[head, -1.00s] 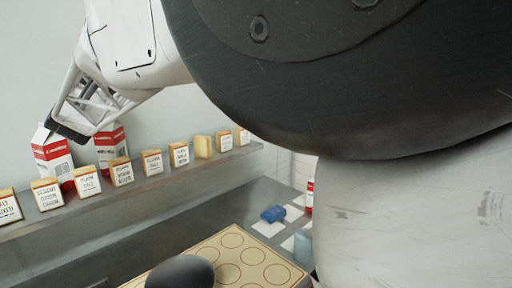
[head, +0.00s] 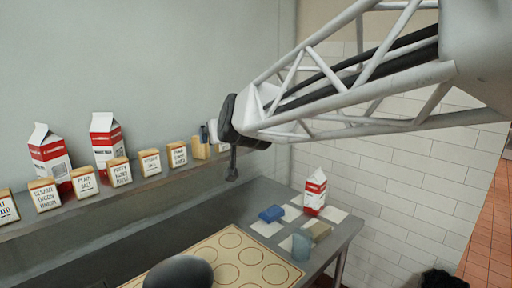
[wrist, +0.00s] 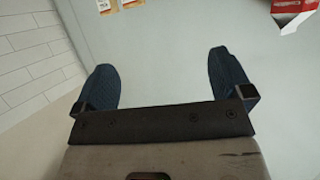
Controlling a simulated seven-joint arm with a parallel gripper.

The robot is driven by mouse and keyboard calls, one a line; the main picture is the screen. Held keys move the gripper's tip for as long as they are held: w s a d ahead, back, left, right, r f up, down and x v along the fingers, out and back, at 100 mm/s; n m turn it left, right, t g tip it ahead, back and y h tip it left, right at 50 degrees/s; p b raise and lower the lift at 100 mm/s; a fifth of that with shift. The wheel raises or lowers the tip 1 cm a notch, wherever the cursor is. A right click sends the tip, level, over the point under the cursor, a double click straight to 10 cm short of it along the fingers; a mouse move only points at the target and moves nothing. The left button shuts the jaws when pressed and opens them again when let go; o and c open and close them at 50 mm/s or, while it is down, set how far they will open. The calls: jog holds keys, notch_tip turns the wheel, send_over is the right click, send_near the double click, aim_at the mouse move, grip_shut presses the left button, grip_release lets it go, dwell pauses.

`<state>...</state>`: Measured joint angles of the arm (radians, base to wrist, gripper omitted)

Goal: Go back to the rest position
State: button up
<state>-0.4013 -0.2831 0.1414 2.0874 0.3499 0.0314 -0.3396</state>
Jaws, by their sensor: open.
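My gripper (head: 216,148) is in the air in front of the wall shelf's right part in the head view. In the wrist view its two blue fingers (wrist: 160,68) stand wide apart with nothing between them. Only bare wall shows behind the gap. My arm reaches in from the upper right of the head view, and the gripper hides part of the shelf's right end.
The wall shelf (head: 150,183) bears several labelled boxes and two red-white cartons (head: 107,140). Below, the counter holds a board with circles (head: 205,250), a blue block (head: 271,214), a blue-grey cup (head: 301,247), a tan block (head: 320,231) and another carton (head: 315,192).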

jog(key=s+d+f+m+g+h, duration=0.1)
jog(key=s+d+f+g+h, duration=0.1)
jog(key=s+d+f, duration=0.4)
jog(key=s+d+f+m+g+h, duration=0.1)
jog(key=s+d+f+m+g, duration=0.1)
jog(key=s+d+f+g, duration=0.2)
jog(key=s+d+f+m+g+h, duration=0.1)
jog(key=s+d+f+g+h, duration=0.1)
jog(key=s+d+f, duration=0.7)
jog(key=s+d, duration=0.3)
jog(key=s, duration=0.3)
jog(key=s+d+g, duration=0.1)
jog(key=s+d, duration=0.3)
jog(key=s, duration=0.3)
jog(key=shift+d+f+m+g+h, duration=0.3)
jog(key=shift+f+m, duration=0.1)
